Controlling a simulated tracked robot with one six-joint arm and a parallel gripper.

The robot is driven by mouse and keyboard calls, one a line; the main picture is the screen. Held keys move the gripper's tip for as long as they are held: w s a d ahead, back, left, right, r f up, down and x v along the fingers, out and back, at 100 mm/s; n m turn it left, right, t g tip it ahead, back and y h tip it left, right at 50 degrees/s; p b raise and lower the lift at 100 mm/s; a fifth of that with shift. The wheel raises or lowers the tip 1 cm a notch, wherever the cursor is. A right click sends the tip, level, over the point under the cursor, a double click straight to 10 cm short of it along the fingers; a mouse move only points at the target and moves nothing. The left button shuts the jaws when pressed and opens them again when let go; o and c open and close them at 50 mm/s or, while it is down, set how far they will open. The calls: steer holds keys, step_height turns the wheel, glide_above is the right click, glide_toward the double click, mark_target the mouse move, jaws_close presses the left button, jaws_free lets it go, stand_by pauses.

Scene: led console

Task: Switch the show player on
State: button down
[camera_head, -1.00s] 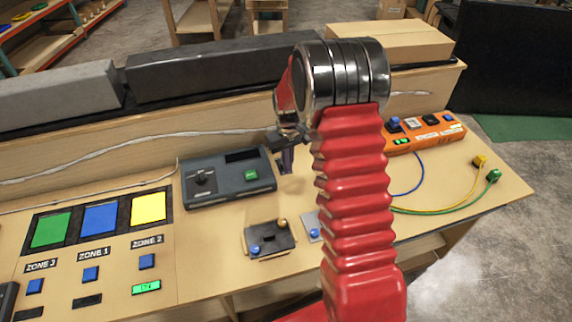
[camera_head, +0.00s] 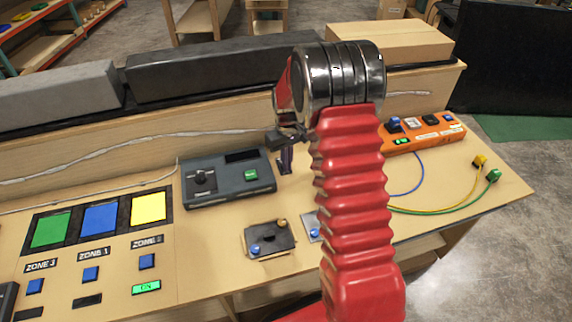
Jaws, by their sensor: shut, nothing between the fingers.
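A dark grey box (camera_head: 228,188), which seems to be the show player, sits on the console top left of my arm. It has a black knob (camera_head: 201,178) at its left, a dark display (camera_head: 242,156) and a lit green button (camera_head: 250,175) at its right. The display looks blank. My gripper (camera_head: 286,165) is shut and empty, pointing down just right of the box. It looks apart from the box, but the height gap is hard to judge. My red arm hides part of the console behind it.
Left are green, blue and yellow panels (camera_head: 100,218) with blue buttons and a green ON label (camera_head: 146,287). An orange power strip (camera_head: 425,135) with cables is at the right. Dark bars (camera_head: 220,68) line the back ledge.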

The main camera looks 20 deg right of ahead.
steer(key=shift+w+d, duration=0.1)
steer(key=shift+w, duration=0.65)
steer(key=shift+r, duration=0.15)
step_height(320, 180, up, 7)
steer(key=shift+s, duration=0.4)
stand_by(0.8)
stand_by(0.5)
steer(key=s+a+r+t, duration=0.2)
steer(key=s+a+r, duration=0.2)
steer(key=s, duration=0.6)
steer(key=s+a+r+m+t, duration=0.1)
steer(key=s+a+r, duration=0.3)
steer(key=s+r, duration=0.5)
steer(key=s+a+r+t, duration=0.2)
steer(key=s+a+r, duration=0.2)
steer(key=s, duration=0.8)
steer(key=shift+s+r+t, duration=0.2)
steer(key=shift+r+t, duration=0.1)
steer(key=shift+r, duration=0.95)
steer(key=c, duration=2.4)
jaws_free()
steer(key=shift+c, duration=0.2)
